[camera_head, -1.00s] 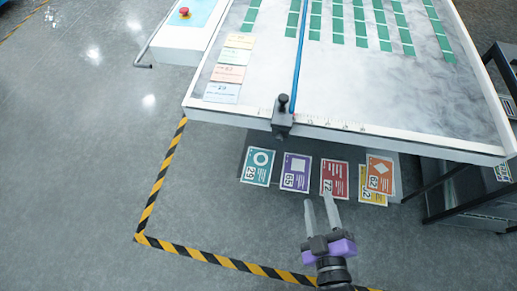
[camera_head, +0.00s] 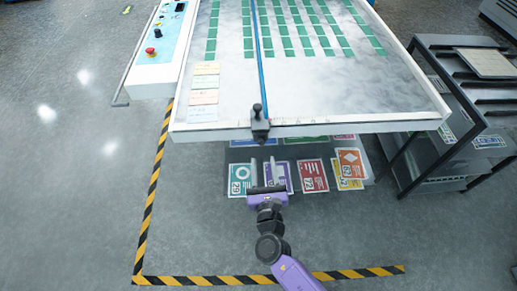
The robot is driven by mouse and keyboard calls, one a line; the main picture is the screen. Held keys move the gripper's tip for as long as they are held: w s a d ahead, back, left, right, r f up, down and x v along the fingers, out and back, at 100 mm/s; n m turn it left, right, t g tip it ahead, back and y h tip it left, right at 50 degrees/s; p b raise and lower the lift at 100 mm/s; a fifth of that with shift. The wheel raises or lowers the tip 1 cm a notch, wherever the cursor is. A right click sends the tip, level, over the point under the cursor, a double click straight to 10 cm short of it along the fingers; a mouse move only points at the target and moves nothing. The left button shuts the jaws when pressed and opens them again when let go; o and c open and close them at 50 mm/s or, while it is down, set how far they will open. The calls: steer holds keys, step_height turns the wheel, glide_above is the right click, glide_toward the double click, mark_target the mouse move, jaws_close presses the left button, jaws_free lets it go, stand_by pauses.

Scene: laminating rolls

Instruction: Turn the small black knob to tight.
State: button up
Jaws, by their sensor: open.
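The small black knob (camera_head: 257,108) stands upright on a dark clamp block (camera_head: 260,128) at the front edge of the white table, at the near end of a blue bar (camera_head: 262,60). My gripper (camera_head: 263,170) is open and empty. It is below the block in the picture, in front of the table edge, with its two fingers pointing toward the table. It is apart from the knob. Whether the knob is tight or loose cannot be told.
The table (camera_head: 330,84) carries rows of green pieces and several paper notes (camera_head: 204,90). A control panel with a red button (camera_head: 150,51) is at left. Coloured cards (camera_head: 313,175) lie beneath the front edge. A dark rack (camera_head: 440,110) stands at right. Floor at left is clear.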

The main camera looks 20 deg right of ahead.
mark_target(261, 143)
steer(key=x, duration=0.7)
steer(key=shift+s+d, duration=0.1)
steer(key=shift+c, duration=0.3)
jaws_close()
